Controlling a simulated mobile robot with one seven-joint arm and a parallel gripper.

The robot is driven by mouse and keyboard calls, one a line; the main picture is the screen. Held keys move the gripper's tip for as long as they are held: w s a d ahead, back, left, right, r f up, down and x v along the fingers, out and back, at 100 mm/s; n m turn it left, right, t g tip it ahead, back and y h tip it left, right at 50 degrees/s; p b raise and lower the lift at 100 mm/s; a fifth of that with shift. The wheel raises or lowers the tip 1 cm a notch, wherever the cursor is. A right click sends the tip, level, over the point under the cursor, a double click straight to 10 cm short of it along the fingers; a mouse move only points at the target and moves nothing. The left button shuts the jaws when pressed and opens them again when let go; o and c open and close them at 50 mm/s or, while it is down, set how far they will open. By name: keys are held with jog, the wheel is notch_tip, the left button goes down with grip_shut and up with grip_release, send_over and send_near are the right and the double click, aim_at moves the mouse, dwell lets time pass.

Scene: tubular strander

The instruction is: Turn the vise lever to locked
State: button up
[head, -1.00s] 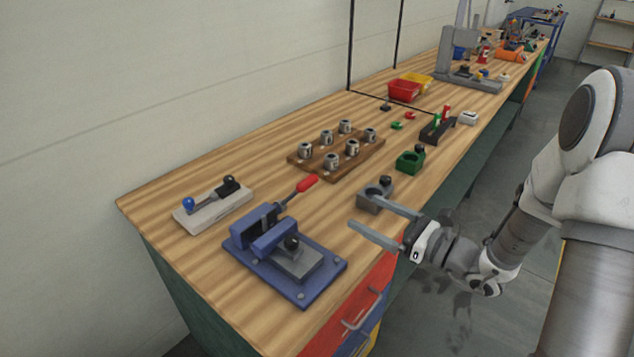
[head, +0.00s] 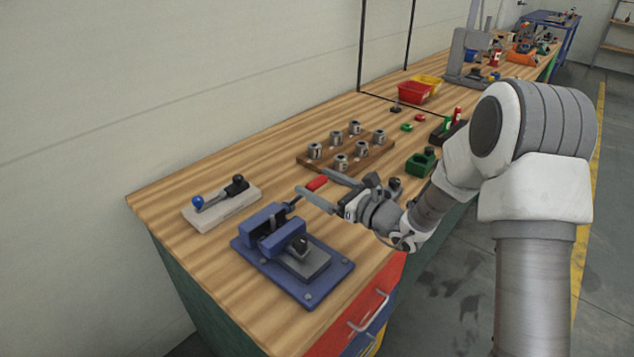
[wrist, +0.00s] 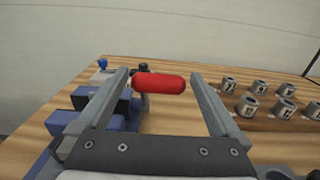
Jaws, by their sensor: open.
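The blue vise (head: 290,250) sits on the near end of the wooden bench, with a grey block and a dark knob on its base. Its lever ends in a red grip (head: 317,183) that points up and to the right. My gripper (head: 312,186) is open at the red grip. In the wrist view the red grip (wrist: 159,83) lies crosswise between the two open fingers (wrist: 160,75), nearer the left one. I cannot tell whether a finger touches it. The vise body (wrist: 95,107) shows partly behind the left finger.
A light block with a blue-knobbed lever (head: 220,205) stands left of the vise. A wooden board with several metal cylinders (head: 345,150) lies behind my gripper. A green fixture (head: 421,162) stands to the right. Red and yellow bins (head: 415,92) are farther back.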

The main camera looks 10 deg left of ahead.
jog(key=shift+w+a, duration=0.15)
jog(key=shift+a, duration=0.2)
grip_shut()
dwell(0.3)
